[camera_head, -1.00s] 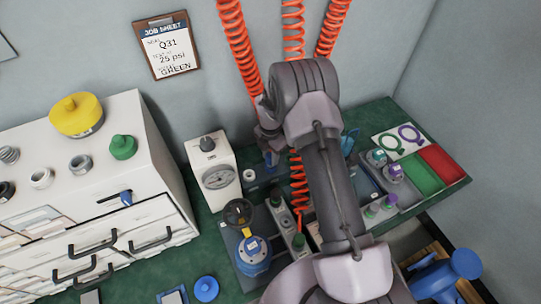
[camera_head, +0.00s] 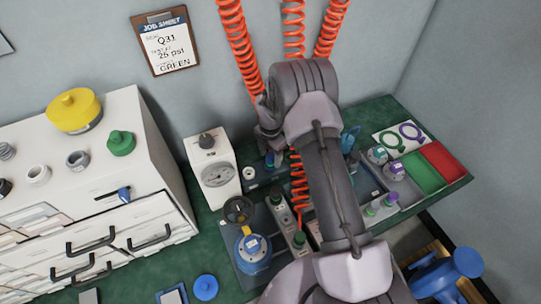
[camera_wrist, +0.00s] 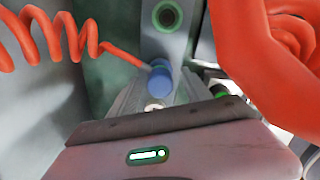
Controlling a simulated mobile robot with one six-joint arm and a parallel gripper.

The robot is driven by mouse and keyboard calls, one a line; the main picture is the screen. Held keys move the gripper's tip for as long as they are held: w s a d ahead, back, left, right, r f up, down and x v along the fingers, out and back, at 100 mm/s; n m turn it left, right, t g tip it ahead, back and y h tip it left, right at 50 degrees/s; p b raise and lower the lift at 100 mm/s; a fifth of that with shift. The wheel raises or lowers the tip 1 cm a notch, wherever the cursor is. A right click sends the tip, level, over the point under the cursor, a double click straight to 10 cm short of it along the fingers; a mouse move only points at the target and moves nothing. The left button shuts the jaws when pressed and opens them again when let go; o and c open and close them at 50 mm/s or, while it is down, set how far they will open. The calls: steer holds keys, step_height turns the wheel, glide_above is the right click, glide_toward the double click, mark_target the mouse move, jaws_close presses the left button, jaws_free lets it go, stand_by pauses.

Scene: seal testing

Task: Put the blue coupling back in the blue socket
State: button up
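The blue coupling (camera_wrist: 160,85) sits between the two fingers of my gripper (camera_wrist: 158,92) in the wrist view. The fingers are close in on both sides and look shut on it. A red coiled hose (camera_wrist: 65,38) runs to its upper end, and a pale metal tip shows at its lower end. In the head view my gripper (camera_head: 268,150) is low in front of the back wall, largely behind my own arm, with a bit of blue (camera_head: 271,158) below it. I cannot make out the blue socket, or whether the coupling touches it.
A round fitting with a green ring (camera_wrist: 167,17) shows ahead in the wrist view. A gauge box (camera_head: 213,172) stands left of my gripper. A blue device with a dark handwheel (camera_head: 252,250) is in front. Red coiled hoses (camera_head: 238,50) hang from above. Green and red trays (camera_head: 440,162) lie right.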

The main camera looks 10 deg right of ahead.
steer(key=shift+r, duration=0.1)
step_height(320, 180, up, 17)
steer(key=p, duration=0.6)
steer(key=shift+r, duration=0.15)
